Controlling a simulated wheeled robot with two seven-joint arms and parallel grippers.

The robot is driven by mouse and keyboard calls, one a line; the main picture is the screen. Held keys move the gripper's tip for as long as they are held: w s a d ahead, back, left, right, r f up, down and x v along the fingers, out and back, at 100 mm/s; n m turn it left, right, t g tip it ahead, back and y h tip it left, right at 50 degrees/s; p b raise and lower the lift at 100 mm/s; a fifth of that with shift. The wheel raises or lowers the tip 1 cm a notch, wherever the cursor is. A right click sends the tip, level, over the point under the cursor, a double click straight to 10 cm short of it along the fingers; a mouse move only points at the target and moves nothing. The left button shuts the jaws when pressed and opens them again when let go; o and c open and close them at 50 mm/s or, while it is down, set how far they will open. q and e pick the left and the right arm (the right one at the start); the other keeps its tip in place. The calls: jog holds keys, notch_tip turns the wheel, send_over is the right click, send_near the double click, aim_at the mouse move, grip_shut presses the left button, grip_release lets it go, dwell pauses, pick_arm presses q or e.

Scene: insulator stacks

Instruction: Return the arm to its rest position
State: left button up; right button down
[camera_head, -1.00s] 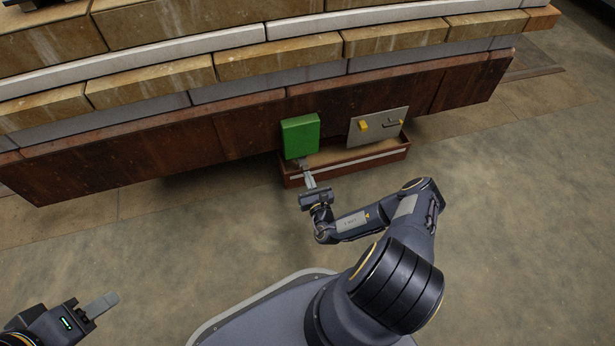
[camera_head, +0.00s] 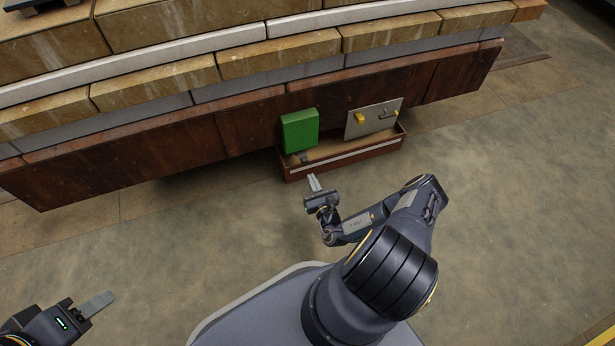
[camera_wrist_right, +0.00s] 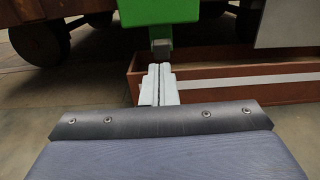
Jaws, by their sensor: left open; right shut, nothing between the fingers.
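My right gripper (camera_head: 314,183) is shut and empty, in front of the reddish-brown tray (camera_head: 345,161) and apart from it. In the right wrist view its fingers (camera_wrist_right: 159,84) lie together, with the grey stem of the green box (camera_wrist_right: 145,12) just beyond them in the picture. The green box also shows in the head view (camera_head: 299,131), at the tray's left end. My left gripper (camera_head: 85,309) is at the lower left of the head view, over bare floor and far from the tray; only part of it shows.
A grey panel (camera_head: 372,121) with yellow and dark fittings stands at the tray's right end. Behind is a long rusty-brown beam (camera_head: 180,150) under tan and grey blocks (camera_head: 280,56). The floor (camera_head: 180,250) between my base and the tray is clear.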

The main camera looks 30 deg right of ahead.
jog(key=p+v, duration=0.2)
jog(key=v, duration=0.6)
jog(key=shift+s, duration=0.4)
